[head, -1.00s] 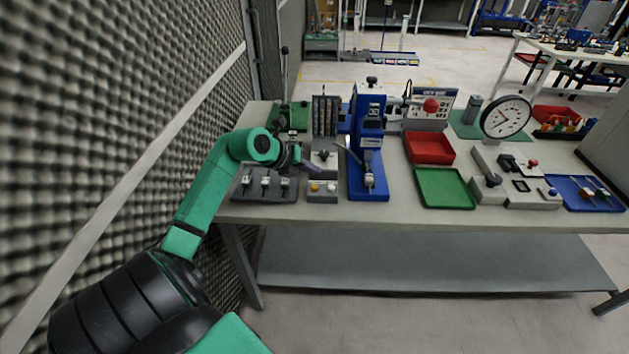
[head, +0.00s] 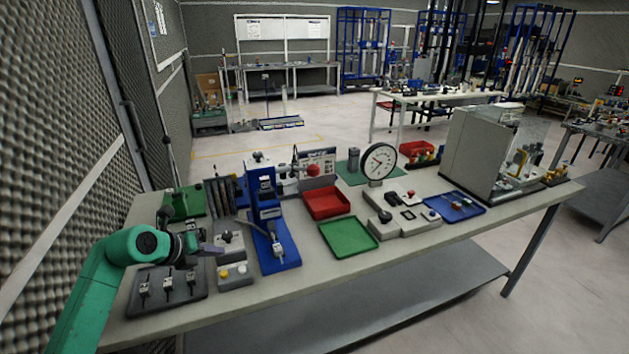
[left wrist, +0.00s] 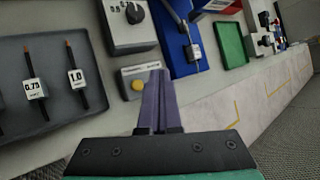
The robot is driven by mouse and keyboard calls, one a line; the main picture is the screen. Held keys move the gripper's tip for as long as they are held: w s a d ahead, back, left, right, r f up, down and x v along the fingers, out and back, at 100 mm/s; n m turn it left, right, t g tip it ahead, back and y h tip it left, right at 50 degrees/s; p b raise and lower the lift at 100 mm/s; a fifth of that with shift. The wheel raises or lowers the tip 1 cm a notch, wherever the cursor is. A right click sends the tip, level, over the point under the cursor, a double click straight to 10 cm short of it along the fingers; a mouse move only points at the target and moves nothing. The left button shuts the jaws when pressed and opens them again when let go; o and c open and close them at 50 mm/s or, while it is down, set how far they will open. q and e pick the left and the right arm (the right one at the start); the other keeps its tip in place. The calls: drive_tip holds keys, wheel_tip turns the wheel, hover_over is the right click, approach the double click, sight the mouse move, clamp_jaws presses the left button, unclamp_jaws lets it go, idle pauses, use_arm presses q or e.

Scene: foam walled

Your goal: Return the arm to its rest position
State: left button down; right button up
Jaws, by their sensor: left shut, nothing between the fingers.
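My left arm is green and comes in from the left in the head view. Its left gripper (head: 212,249) is above the left end of the workbench, over the space between the dark tool tray and the grey control boxes. In the left wrist view its purple fingers (left wrist: 157,100) are together and empty, pointing towards the small box with a yellow button (left wrist: 136,86). My right gripper is not in view.
The workbench (head: 310,281) holds a dark tray (head: 150,305) of small tools, a blue press (head: 263,215), a red bin (head: 325,202), a green tray (head: 348,237), and a dial gauge (head: 380,162). A foam wall (head: 50,130) stands close on the left.

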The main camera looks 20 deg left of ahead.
use_arm(q)
drive_tip(key=w+d+r+t+h, duration=0.3)
drive_tip(key=d+r+t, duration=0.2)
drive_tip(key=d+r, duration=0.3)
wheel_tip(320, 180, up, 7)
drive_tip(key=s+d+n+t+y, duration=0.2)
drive_tip(key=n+t, duration=0.4)
drive_tip(key=n, duration=0.2)
drive_tip(key=s+a+f+n+g+y, duration=0.35)
drive_tip(key=f+n+y, duration=0.2)
drive_tip(key=n, duration=0.35)
drive_tip(key=s+a+f+n+g+y, duration=0.2)
drive_tip(key=a+f+n+g+y, duration=0.15)
drive_tip(key=f+n, duration=0.35)
drive_tip(key=s+d+f+n+g+h, duration=0.3)
drive_tip(key=s+d+f+g+h, duration=0.45)
drive_tip(key=s+d+f, duration=0.65)
wheel_tip(320, 180, down, 23)
drive_tip(key=s+g+y, duration=0.1)
drive_tip(key=s+g, duration=0.2)
drive_tip(key=s+a+f, duration=0.2)
drive_tip(key=s+f, duration=0.6)
drive_tip(key=s+a+f+g, duration=0.1)
drive_tip(key=s+a+f, duration=0.1)
drive_tip(key=s+f, duration=0.6)
drive_tip(key=shift+s, duration=0.6)
